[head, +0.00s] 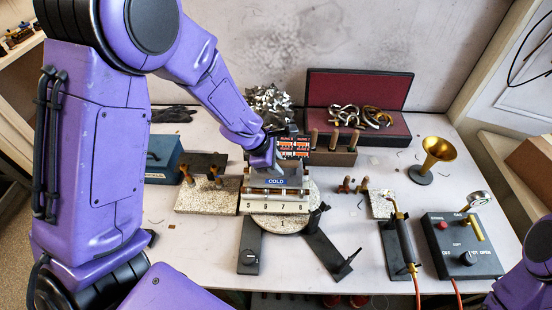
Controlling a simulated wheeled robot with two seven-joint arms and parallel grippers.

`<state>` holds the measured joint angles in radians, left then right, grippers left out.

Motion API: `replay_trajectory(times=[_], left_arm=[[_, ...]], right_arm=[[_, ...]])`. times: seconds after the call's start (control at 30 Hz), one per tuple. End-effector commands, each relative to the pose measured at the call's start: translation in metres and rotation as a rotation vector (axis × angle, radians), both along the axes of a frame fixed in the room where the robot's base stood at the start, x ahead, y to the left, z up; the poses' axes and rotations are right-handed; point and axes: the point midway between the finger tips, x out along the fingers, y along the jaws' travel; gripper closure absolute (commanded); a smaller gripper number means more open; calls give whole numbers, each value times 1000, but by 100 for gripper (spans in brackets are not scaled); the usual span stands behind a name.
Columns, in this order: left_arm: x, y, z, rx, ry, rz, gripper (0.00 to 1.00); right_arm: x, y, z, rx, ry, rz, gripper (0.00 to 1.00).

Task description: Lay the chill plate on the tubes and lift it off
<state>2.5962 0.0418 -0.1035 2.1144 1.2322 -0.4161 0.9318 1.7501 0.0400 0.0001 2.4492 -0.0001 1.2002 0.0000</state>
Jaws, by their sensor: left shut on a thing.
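My left gripper (265,160) reaches down over the middle of the bench and is shut on the chill plate. The chill plate (277,182), with a blue "COLD" label on its front, is below the gripper. Brass tubes (272,191) show just under it, in a pale rack (272,208) with numbers on its front. I cannot tell whether the plate touches the tubes. The gripper hides part of the plate. My right gripper is not in view.
The rack is at a round speckled turntable (285,224) with dark legs. A speckled slab (195,199) with wooden-handled pieces lies left. A torch (405,245) and control box (462,248) stand right. A brass horn bell (437,152) and red-lined case (357,90) are behind.

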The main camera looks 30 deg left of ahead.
Motion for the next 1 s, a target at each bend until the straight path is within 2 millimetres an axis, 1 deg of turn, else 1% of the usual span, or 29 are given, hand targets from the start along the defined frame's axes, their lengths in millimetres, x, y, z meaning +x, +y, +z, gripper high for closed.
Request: replay_trajectory(times=[0.03, 0.17, 1.0], left_arm=[[0, 0, -4, -1, -2, 0, 100], [0, 0, -6, -1, -1, 0, 100], [0, 0, -10, -1, -1, 0, 100]], right_arm=[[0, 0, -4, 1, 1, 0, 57], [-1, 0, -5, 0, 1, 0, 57], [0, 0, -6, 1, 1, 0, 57]])
